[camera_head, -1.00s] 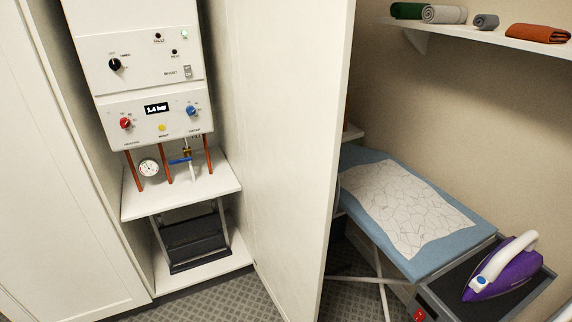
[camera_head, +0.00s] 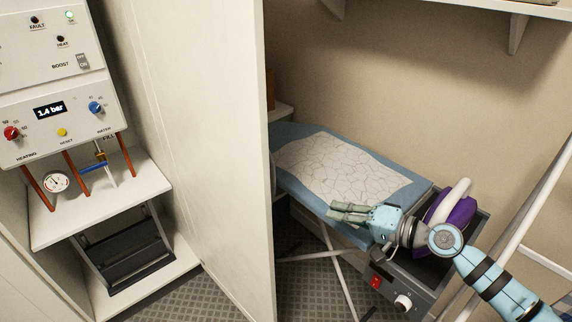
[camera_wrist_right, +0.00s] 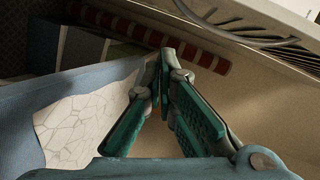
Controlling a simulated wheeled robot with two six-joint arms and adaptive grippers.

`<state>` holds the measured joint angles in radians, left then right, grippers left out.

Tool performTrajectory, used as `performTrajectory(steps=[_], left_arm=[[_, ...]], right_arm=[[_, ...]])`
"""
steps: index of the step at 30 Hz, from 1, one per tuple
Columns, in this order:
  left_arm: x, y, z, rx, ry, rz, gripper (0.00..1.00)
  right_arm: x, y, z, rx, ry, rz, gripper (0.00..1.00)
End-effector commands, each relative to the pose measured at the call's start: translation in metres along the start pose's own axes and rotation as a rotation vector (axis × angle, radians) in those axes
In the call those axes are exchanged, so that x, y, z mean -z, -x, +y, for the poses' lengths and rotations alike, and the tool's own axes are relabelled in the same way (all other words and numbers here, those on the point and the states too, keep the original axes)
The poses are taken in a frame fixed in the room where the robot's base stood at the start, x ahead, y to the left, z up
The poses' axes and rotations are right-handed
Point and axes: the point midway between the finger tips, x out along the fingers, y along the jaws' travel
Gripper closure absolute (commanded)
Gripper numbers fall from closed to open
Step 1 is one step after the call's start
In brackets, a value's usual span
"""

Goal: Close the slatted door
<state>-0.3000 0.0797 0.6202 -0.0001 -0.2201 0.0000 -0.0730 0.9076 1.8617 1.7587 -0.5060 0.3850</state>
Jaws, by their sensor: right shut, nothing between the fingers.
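A tall white door panel (camera_head: 205,130) stands swung out beside the boiler cupboard, its free edge toward the ironing board. The face I see looks plain; no slats show on it. My right gripper (camera_head: 340,212) reaches in from the right over the ironing board, right of the door's edge and apart from it. Its fingers are shut and empty, pointing left toward the door. They also show in the right wrist view (camera_wrist_right: 163,65). I do not see my left gripper.
The blue-edged ironing board (camera_head: 304,192) lies behind the door, with a purple iron (camera_head: 458,214) on a grey stand (camera_head: 430,285) at its right end. A shelf (camera_head: 470,8) crosses the top right. The boiler (camera_head: 55,90) is at left. Patterned floor (camera_head: 215,295) shows below.

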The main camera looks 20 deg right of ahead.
Motion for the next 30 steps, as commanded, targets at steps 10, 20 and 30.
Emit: performTrajectory(steps=[10,20,30], left_arm=[[0.001,0.003,0.000,0.000,0.000,0.000,1.00],[0.004,0.035,-0.003,0.000,0.000,0.000,1.00],[0.005,0.056,-0.004,0.000,0.000,-0.001,1.00]], right_arm=[[0.038,0.019,-0.132,0.254,-0.304,-0.052,1.00],[0.038,-0.041,-0.147,0.249,-0.309,-0.048,1.00],[0.009,-0.078,-0.162,0.239,-0.305,-0.051,1.00]])
